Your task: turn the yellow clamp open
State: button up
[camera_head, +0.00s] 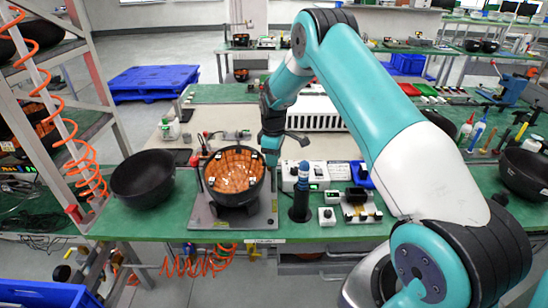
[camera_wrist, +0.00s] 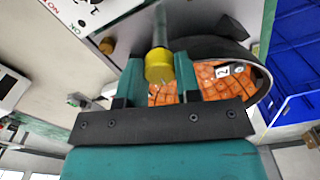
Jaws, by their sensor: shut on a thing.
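The yellow clamp (camera_wrist: 159,66) shows in the wrist view as a round yellow knob on a grey rod. My gripper (camera_wrist: 159,78) has its two teal fingers on either side of the knob and is shut on it. In the head view my gripper (camera_head: 270,157) points down just right of the black bowl (camera_head: 234,197) with orange blocks inside. The clamp is hidden behind my gripper there. The bowl's rim and orange lining also show in the wrist view (camera_wrist: 213,80), right beside the fingers. How far the clamp is turned cannot be told.
The bowl stands on a grey plate (camera_head: 262,217) on the green bench. An empty black bowl (camera_head: 143,178) is to its left. A dark upright cylinder (camera_head: 299,207) and small white boxes (camera_head: 327,216) stand to its right. A blue crate (camera_wrist: 295,95) is at the wrist view's right.

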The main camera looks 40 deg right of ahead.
jog(key=m+b, duration=0.2)
jog(key=m, duration=0.2)
jog(key=shift+f+m, duration=0.15)
jog(key=shift+m, duration=0.15)
jog(key=m+b, duration=0.1)
jog(key=m, duration=0.3)
jog(key=shift+b, duration=0.3)
jog(key=m+b, duration=0.1)
jog(key=m, duration=0.3)
jog(key=shift+m, duration=0.4)
jog(key=shift+m+b, duration=0.3)
jog(key=shift+m, duration=1.5)
jog(key=o, duration=0.9)
jog(key=shift+s, duration=0.1)
jog(key=shift+o, duration=0.2)
